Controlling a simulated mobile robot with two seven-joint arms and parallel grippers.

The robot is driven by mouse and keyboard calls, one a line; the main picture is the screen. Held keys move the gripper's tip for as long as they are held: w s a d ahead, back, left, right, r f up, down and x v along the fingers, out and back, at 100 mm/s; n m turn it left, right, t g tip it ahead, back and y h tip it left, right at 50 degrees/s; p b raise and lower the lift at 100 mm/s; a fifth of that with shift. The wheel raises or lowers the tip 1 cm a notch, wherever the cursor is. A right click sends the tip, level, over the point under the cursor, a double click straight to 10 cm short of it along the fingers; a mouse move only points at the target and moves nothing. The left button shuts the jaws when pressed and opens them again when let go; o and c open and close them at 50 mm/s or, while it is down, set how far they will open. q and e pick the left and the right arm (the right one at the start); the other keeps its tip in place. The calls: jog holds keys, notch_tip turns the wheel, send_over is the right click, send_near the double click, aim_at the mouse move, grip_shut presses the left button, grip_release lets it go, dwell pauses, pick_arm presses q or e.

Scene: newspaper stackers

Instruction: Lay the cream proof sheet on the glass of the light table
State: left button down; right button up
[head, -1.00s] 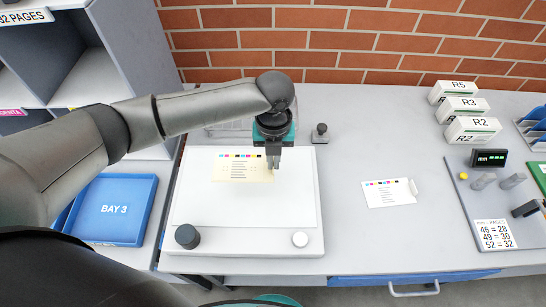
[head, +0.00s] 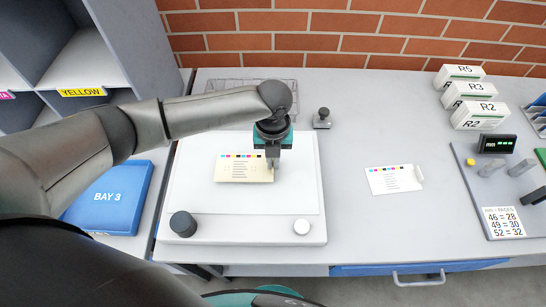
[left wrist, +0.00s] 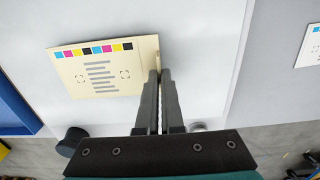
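My left gripper (head: 273,166) points down at the sheet's right edge. In the left wrist view its fingers (left wrist: 160,76) are close together with the right edge of the sheet (left wrist: 97,72) between their tips. My right gripper does not show.
A black knob (head: 183,224) and a white knob (head: 301,227) stand on the light table's front frame. A white card (head: 394,179) lies to the right, with bare desk around it. A blue BAY 3 tray (head: 107,198) is at the left. A small black-knobbed block (head: 323,119) stands behind.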

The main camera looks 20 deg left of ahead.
pick_arm(q)
jog(key=shift+f+b, duration=0.35)
jog(key=shift+f, duration=0.4)
dwell(0.3)
jog(key=c, duration=1)
grip_release()
